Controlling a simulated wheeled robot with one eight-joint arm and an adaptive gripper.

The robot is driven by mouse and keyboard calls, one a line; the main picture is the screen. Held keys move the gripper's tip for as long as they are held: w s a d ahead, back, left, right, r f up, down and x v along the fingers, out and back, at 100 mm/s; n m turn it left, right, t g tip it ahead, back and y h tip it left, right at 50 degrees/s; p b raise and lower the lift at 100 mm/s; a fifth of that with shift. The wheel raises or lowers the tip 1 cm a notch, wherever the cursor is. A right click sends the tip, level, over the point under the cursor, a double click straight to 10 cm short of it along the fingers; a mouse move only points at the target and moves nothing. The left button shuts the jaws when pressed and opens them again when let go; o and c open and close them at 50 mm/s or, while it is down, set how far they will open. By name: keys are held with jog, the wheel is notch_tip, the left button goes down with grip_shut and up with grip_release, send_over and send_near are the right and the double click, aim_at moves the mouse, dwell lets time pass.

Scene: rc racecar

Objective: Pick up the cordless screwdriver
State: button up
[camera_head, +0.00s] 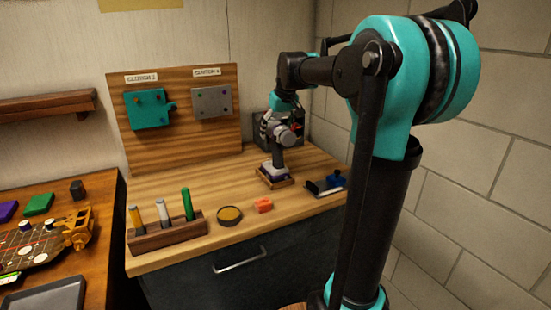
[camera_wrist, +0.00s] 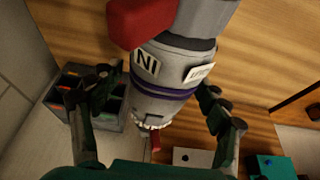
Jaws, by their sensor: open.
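The cordless screwdriver (camera_head: 277,157) is grey with dark and purple parts. It stands upright in a small wooden holder (camera_head: 275,179) at the right of the workbench. In the wrist view its grey body (camera_wrist: 165,75) fills the upper middle, with a purple band, white labels and a red part. My gripper (camera_head: 284,112) is above and around the top of the screwdriver. In the wrist view my open gripper (camera_wrist: 148,98) has one finger on each side of the body, with gaps visible.
A dark compartment box (camera_wrist: 72,93) stands close behind the screwdriver. A blue-and-black item (camera_head: 327,184) lies to its right. An orange piece (camera_head: 264,205), a round dish (camera_head: 229,215) and a wooden rack (camera_head: 167,234) stand in front and left. The bench's middle-left is clear.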

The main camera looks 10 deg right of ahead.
jog(key=shift+f, duration=0.25)
dwell(0.4)
jog(key=shift+c, duration=0.4)
grip_shut()
